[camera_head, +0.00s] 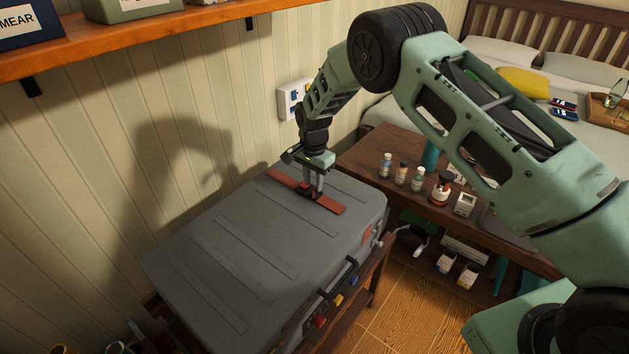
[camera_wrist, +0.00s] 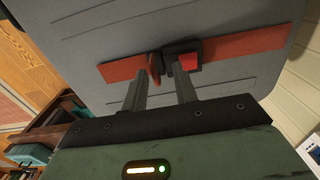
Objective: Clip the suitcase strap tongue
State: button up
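A red strap (camera_head: 331,206) lies across the top of a grey suitcase (camera_head: 240,253). In the wrist view, its left part (camera_wrist: 122,69) ends in a small rounded red tongue piece (camera_wrist: 154,66). Just right of it is a black buckle (camera_wrist: 183,47) with a red face, joined to the right strap part (camera_wrist: 245,45). Tongue and buckle are close together; I cannot tell whether they are engaged. My gripper (camera_head: 314,192) points down at this joint. In the wrist view its fingers (camera_wrist: 160,82) are apart, with the tongue piece between their tips. Any finger contact is unclear.
A wooden shelf (camera_head: 150,36) overhangs the wall at upper left. A wooden table (camera_head: 362,157) with small bottles (camera_head: 401,172) stands right of the suitcase. A wall panel (camera_head: 291,99) is behind my wrist. A bed lies at the back right.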

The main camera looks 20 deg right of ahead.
notch_tip(320, 180, up, 17)
jog(key=b, duration=0.1)
jog(key=shift+r+b, duration=0.2)
jog(key=shift+b, duration=0.2)
